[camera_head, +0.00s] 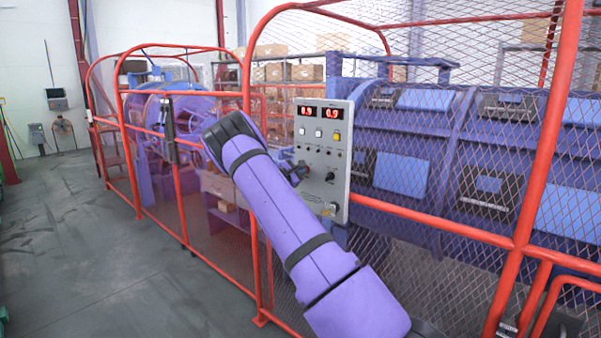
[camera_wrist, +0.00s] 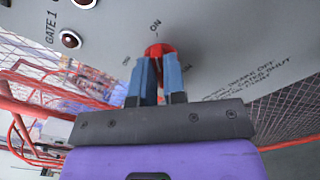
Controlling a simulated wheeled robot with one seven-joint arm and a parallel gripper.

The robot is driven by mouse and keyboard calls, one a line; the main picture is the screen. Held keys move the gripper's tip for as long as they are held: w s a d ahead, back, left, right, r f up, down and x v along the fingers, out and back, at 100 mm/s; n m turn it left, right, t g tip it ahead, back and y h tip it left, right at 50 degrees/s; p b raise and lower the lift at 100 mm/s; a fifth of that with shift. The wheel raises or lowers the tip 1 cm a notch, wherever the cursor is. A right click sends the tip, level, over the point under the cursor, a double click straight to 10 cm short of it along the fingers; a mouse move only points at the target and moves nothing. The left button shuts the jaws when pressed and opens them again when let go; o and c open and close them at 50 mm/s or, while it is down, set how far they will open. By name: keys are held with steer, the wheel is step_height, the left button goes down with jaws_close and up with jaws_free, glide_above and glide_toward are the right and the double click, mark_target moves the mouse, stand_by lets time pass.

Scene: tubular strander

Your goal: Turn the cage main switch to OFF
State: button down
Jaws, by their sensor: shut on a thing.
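The grey control panel (camera_head: 322,150) is mounted on the red cage frame and also fills the top of the wrist view (camera_wrist: 225,35). A red switch knob (camera_wrist: 158,48) is on it, with an "ON" label above and smaller, unreadable marks at its lower left and lower right. My gripper (camera_wrist: 160,68) is shut on this red knob, its two blue fingers on either side. In the head view my gripper (camera_head: 297,172) is at the panel's left edge, and the arm hides the knob. I cannot tell the knob's exact angle.
The panel has two red displays (camera_head: 320,111) and other knobs. Red rails and wire mesh (camera_head: 440,150) enclose the blue machine. The floor (camera_head: 95,260) at left is clear.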

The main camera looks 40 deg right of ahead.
steer(key=shift+w+a+f+n, duration=0.1)
steer(key=shift+w+n, duration=0.05)
steer(key=shift+n, duration=2.7)
steer(key=shift+w+d+r+n, duration=0.1)
steer(key=shift+n, duration=2.8)
steer(key=shift+w+a+f+n, duration=0.1)
steer(key=shift+w+n, duration=0.05)
steer(key=shift+n, duration=2.7)
steer(key=c, duration=1.2)
jaws_free()
steer(key=a, duration=0.7)
steer(key=s+a, duration=0.1)
steer(key=a, duration=0.2)
steer(key=shift+a, duration=0.35)
